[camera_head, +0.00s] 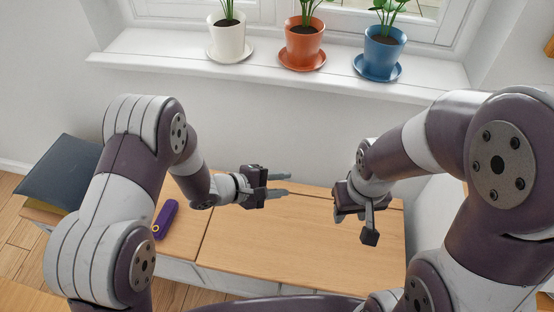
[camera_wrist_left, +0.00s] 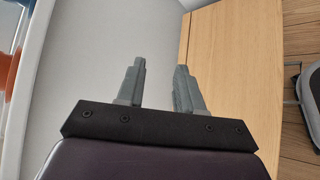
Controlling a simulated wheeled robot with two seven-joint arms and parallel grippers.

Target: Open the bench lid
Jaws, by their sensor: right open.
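The bench lid (camera_head: 265,250) is a light wooden panel on top of a white bench below the window. It looks shut and level, with a seam at its left side and another along its back. My left gripper (camera_head: 285,183) is above the back of the lid, its two fingers apart and pointing right, with nothing between them. In the left wrist view my left gripper (camera_wrist_left: 158,85) is also open and empty, with the wooden bench top (camera_wrist_left: 235,60) beyond it. My right gripper (camera_head: 367,218) is open over the right end of the lid, one finger mostly hidden.
A purple case (camera_head: 165,218) lies on the bench top left of the seam. White (camera_head: 230,42), orange (camera_head: 302,46) and blue (camera_head: 380,54) pots stand on the windowsill (camera_head: 150,48). The lid's middle is clear.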

